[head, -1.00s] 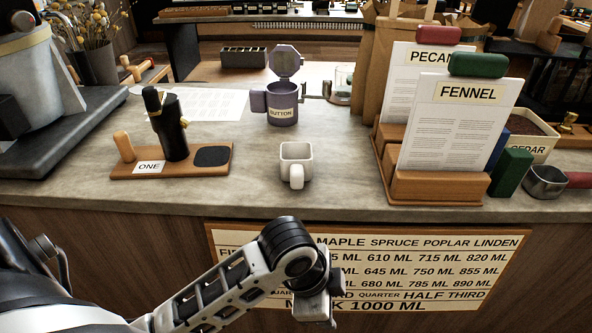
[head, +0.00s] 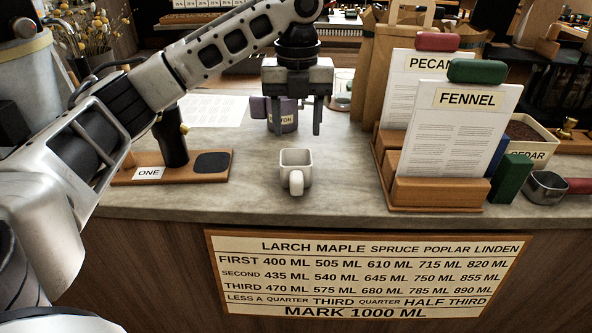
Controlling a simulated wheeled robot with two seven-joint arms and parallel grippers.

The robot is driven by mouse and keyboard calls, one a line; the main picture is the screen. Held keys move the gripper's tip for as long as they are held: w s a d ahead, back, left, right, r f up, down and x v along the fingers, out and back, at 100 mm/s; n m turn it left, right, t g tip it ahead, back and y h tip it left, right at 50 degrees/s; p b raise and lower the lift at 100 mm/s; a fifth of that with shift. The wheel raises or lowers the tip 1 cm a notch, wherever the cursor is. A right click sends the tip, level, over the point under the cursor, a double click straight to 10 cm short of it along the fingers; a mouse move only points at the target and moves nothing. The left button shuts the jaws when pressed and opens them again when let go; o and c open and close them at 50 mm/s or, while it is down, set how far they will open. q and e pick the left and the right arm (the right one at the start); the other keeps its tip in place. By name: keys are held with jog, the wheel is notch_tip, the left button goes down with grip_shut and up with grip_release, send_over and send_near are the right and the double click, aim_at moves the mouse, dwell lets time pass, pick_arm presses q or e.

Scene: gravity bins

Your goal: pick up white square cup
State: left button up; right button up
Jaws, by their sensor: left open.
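The white square cup (head: 296,171) stands upright on the grey counter, near its front edge, with its handle turned toward me. It looks empty. My left gripper (head: 297,130) points down above and a little behind the cup in the picture. Its two fingers are apart with nothing between them, and it does not touch the cup. My right gripper is not in the head view.
A purple lidded pot (head: 283,116) is partly hidden behind my left gripper. Wooden card holders (head: 437,192) stand to the right, and a wooden stand labelled ONE (head: 205,176) to the left. The counter (head: 345,178) around the cup is clear.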

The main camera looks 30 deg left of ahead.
aim_at(297, 175)
pick_arm(q)
notch_tip(297, 175, down, 9)
jog(key=shift+f, duration=0.1)
jog(key=shift+s+f, duration=0.15)
jog(key=shift+f, duration=2.55)
grip_shut()
